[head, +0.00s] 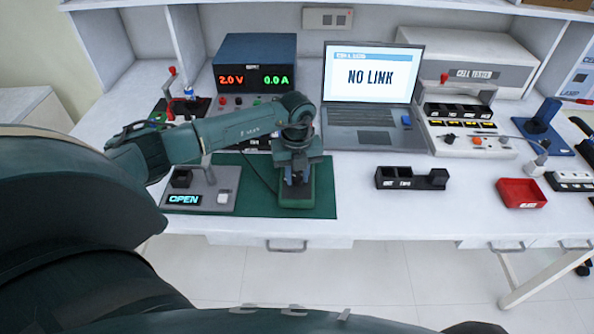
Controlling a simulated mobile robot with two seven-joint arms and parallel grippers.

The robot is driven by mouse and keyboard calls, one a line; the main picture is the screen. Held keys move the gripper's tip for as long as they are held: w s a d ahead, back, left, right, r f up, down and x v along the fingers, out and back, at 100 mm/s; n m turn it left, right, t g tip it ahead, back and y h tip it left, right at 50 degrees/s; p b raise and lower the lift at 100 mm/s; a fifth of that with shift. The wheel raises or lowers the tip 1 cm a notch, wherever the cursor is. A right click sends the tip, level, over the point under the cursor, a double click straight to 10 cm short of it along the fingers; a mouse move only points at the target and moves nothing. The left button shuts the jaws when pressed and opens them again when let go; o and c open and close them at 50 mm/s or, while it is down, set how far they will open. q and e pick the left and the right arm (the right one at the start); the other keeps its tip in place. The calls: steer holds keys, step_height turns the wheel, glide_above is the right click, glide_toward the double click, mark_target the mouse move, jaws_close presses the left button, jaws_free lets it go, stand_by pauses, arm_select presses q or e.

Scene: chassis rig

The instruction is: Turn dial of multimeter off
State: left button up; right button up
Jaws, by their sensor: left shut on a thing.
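The multimeter (296,203) is a dark green device lying on the green mat (258,208) at the front of the bench. My left gripper (297,181) comes down over it from above, with its fingers on the upper face. The fingers are shut on the dial, which they mostly hide, so I cannot read its setting. The multimeter's display is also covered by the gripper and wrist. My right gripper is not in view.
A grey box marked OPEN (201,190) sits left of the multimeter. Behind stand a power supply (256,62) reading 2.0 V and a laptop (371,88) showing NO LINK. A black holder (411,178) and red tray (521,192) lie to the right, with bare bench between.

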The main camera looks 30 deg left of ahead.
mark_target(297, 177)
arm_select(q)
steer(key=shift+r+n, duration=0.1)
steer(key=shift+n, duration=0.5)
steer(key=shift+w+n+p, duration=0.1)
steer(key=shift+n+p, duration=0.2)
steer(key=shift+n, duration=0.2)
steer(key=o, duration=1)
step_height(297, 177, up, 13)
steer(key=shift+b, duration=0.35)
